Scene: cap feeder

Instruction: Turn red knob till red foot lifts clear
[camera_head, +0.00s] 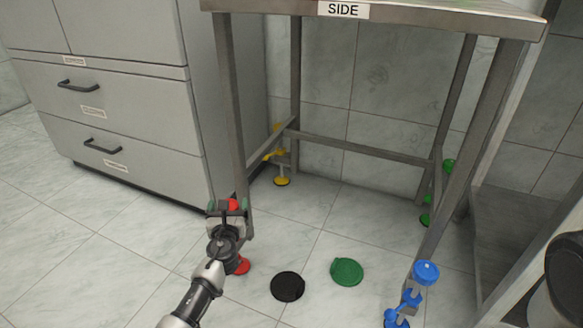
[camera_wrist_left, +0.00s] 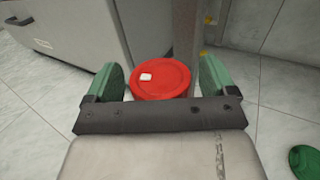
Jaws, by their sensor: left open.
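The red knob (camera_head: 233,204) is at the table's front left leg. In the left wrist view the red knob (camera_wrist_left: 160,80) is a round disc with a small white mark on its top. My left gripper (camera_head: 228,207) is at the knob, and its green-padded fingers (camera_wrist_left: 162,80) stand open on either side of it, with a small gap showing on the right. The red foot (camera_head: 242,267) shows beside my arm, low at the floor. My arm hides part of it, and I cannot tell whether it touches the floor. My right gripper is not in view.
A metal side table (camera_head: 400,14) stands above, with a blue knob (camera_head: 426,272), a yellow foot (camera_head: 282,181) and green parts (camera_head: 449,166) at its other legs. A black disc (camera_head: 288,286) and a green disc (camera_head: 347,271) lie on the floor. Grey drawers (camera_head: 130,120) stand close at left.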

